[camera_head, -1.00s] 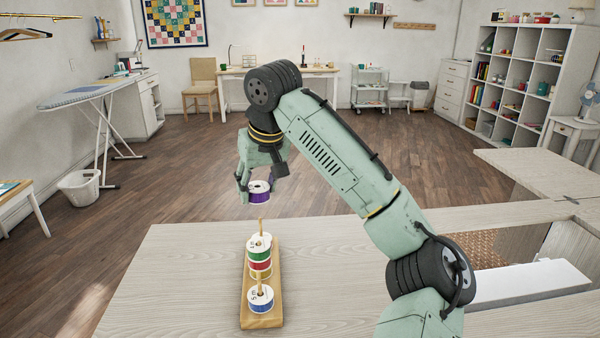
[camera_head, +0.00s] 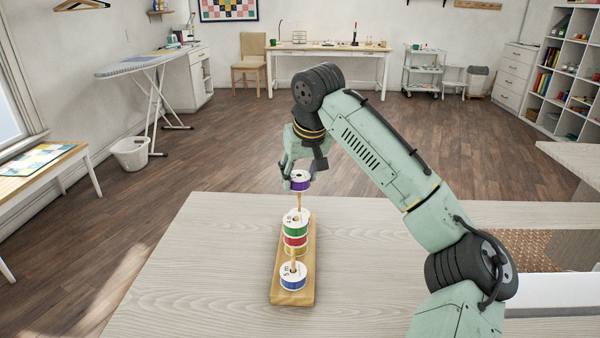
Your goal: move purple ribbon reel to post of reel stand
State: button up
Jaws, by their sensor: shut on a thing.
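The purple ribbon reel (camera_head: 300,182) has white ends and is held in my gripper (camera_head: 299,180), whose fingers are shut on its sides. It hangs roughly level above the far end of the wooden reel stand (camera_head: 308,275). A wooden post (camera_head: 299,201) rises right below the reel; I cannot tell whether its tip is in the reel's hole or just under it. Nearer on the stand is a stack with a green reel (camera_head: 296,229), a red reel (camera_head: 295,240) and a gold reel (camera_head: 303,250). A blue reel (camera_head: 293,282) sits at the near end.
The stand is on a pale wooden tabletop (camera_head: 200,270), clear to the left and right of it. My arm crosses over the table's right side. An ironing board (camera_head: 150,65), a white basket (camera_head: 131,153) and a back desk (camera_head: 330,51) stand well away.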

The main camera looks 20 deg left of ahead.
aim_at(300, 189)
jog(key=shift+f, duration=0.45)
jog(key=shift+f+b, duration=0.65)
jog(key=shift+f, duration=1)
dwell(0.3)
jog(key=o, duration=1.1)
jog(key=v, duration=1.2)
jog(key=shift+s, duration=0.1)
